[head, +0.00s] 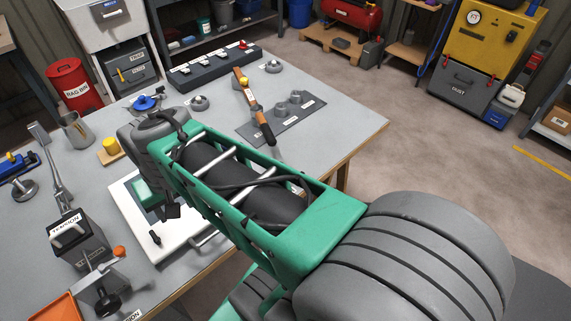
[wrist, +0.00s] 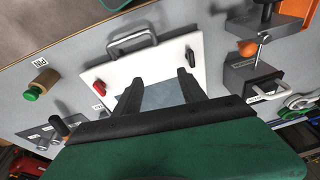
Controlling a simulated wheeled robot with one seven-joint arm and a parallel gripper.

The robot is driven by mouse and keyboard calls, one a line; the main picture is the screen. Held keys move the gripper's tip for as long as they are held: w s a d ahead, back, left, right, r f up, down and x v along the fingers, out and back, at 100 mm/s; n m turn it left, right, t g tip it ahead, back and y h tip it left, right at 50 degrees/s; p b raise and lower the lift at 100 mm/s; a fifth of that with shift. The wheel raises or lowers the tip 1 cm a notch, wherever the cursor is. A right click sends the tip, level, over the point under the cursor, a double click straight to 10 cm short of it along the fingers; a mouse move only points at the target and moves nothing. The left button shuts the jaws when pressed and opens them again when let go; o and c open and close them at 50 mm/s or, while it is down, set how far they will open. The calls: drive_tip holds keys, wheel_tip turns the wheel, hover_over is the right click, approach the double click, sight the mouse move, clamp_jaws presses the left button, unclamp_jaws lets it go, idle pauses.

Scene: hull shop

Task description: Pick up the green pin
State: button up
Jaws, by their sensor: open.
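The green pin (wrist: 32,93) shows at the left of the wrist view. It has a green end and a brass-coloured body, lying on or set in a small mount beside a PIN label. It is apart from my gripper. My gripper (wrist: 160,79) is open and empty. Its two dark fingers reach over a white board (wrist: 196,45) with a grey square, a metal handle, a red knob and a black knob. The board also shows in the head view (head: 123,208), partly behind my arm. I cannot make out the green pin in the head view.
A TENSION box (head: 76,246) and an orange-knobbed clamp (head: 105,274) stand at the left front of the workbench (head: 345,112). The bench's right corner is clear.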

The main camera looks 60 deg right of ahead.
drive_tip(key=d+r+m+g+p, duration=0.1)
drive_tip(key=d+m, duration=0.8)
drive_tip(key=d, duration=0.3)
drive_tip(key=m+y+p, duration=0.1)
drive_tip(key=m+y, duration=0.1)
drive_tip(key=m, duration=0.9)
hover_over(281, 164)
drive_tip(key=shift+s+d+g, duration=0.3)
drive_tip(key=shift+s+d, duration=0.05)
drive_tip(key=shift+d, duration=0.05)
drive_tip(key=shift+m, duration=0.4)
drive_tip(key=f, duration=0.4)
drive_tip(key=a+f, duration=0.1)
drive_tip(key=f, duration=0.2)
drive_tip(key=shift+w, duration=0.3)
drive_tip(key=shift+f, duration=0.4)
drive_tip(key=shift+c, duration=0.4)
clamp_jaws()
